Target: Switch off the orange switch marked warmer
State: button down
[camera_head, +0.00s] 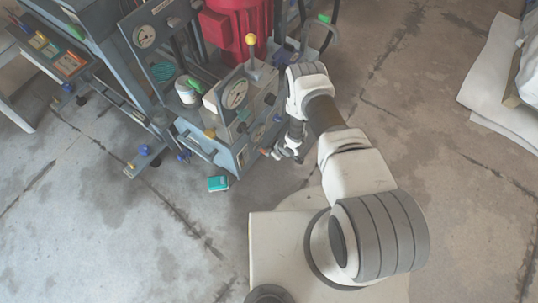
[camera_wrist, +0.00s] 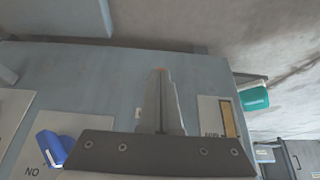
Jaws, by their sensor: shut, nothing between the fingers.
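My gripper (camera_wrist: 160,75) is shut and empty, its fingers pointing at a blue-grey panel (camera_wrist: 90,75) in the wrist view. In the head view my gripper (camera_head: 271,153) is low beside the right side of the press. I cannot make out an orange switch marked warmer for certain.
A blue switch (camera_wrist: 54,147) with a label reading "NO" is at lower left in the wrist view. A teal box (camera_head: 218,183) lies on the floor before the press (camera_head: 200,140); a teal object (camera_wrist: 254,98) shows in the wrist view. Open concrete floor lies at lower left.

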jog(key=shift+s+d+f, duration=0.15)
jog(key=shift+f, duration=0.25)
jog(key=shift+r, duration=0.1)
jog(key=shift+r+p, duration=0.6)
jog(key=shift+r, duration=0.1)
jog(key=shift+d, duration=0.1)
